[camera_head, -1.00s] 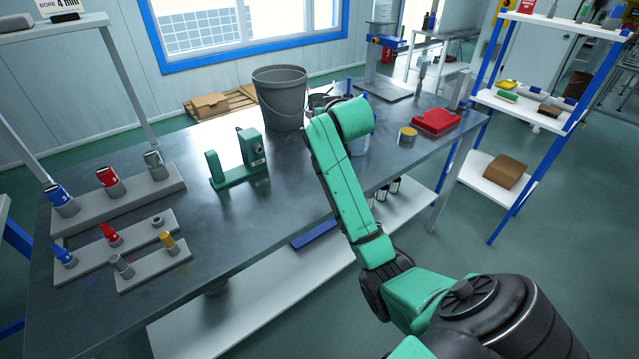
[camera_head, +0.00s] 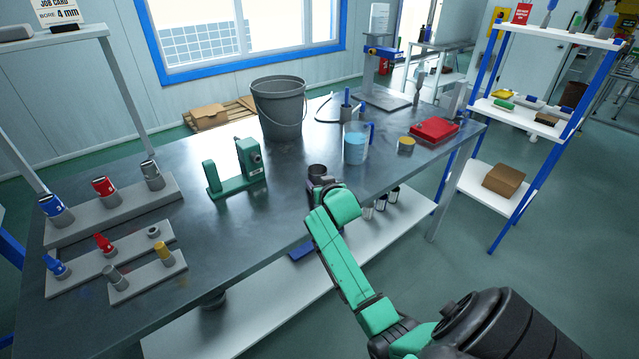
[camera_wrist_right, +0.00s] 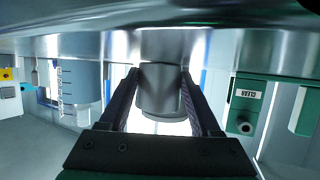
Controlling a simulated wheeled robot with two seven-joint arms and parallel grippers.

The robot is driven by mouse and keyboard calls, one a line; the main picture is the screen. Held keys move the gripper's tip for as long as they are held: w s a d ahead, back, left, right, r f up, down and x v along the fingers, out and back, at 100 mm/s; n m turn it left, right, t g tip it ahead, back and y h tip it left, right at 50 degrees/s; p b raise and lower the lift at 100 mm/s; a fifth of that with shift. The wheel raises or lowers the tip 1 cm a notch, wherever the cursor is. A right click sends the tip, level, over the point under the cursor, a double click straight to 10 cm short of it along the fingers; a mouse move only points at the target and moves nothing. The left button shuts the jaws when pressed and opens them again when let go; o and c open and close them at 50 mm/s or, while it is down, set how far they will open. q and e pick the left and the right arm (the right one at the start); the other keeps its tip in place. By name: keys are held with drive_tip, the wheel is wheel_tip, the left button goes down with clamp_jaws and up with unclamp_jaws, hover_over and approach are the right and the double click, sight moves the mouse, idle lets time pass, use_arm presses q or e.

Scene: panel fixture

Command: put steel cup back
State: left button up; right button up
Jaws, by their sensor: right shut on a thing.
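A small dark grey steel cup (camera_head: 317,172) is in my right gripper (camera_head: 322,187), close to the front edge of the workbench. In the right wrist view the cup (camera_wrist_right: 160,92) is a grey cylinder between the two fingers of the right gripper (camera_wrist_right: 160,110), which are closed on its sides. Whether its base touches the bench is hard to tell. My left gripper is out of view.
On the workbench (camera_head: 215,235), a green fixture (camera_head: 250,157) stands left of the cup and a grey bucket (camera_head: 279,107) behind it. A jug of blue liquid (camera_head: 356,145) stands right. Grey boards (camera_head: 115,210) with coloured fittings are at left.

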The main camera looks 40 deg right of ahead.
drive_tip(key=shift+f, duration=0.1)
drive_tip(key=o, duration=1.5)
drive_tip(key=shift+c, duration=0.2)
drive_tip(key=shift+s+a+r, duration=0.1)
drive_tip(key=shift+s+r, duration=0.05)
drive_tip(key=shift+r, duration=0.1)
drive_tip(key=v, duration=1.1)
drive_tip(key=shift+s+r+p, duration=0.15)
drive_tip(key=shift+s+p, duration=0.15)
drive_tip(key=shift+p, duration=0.1)
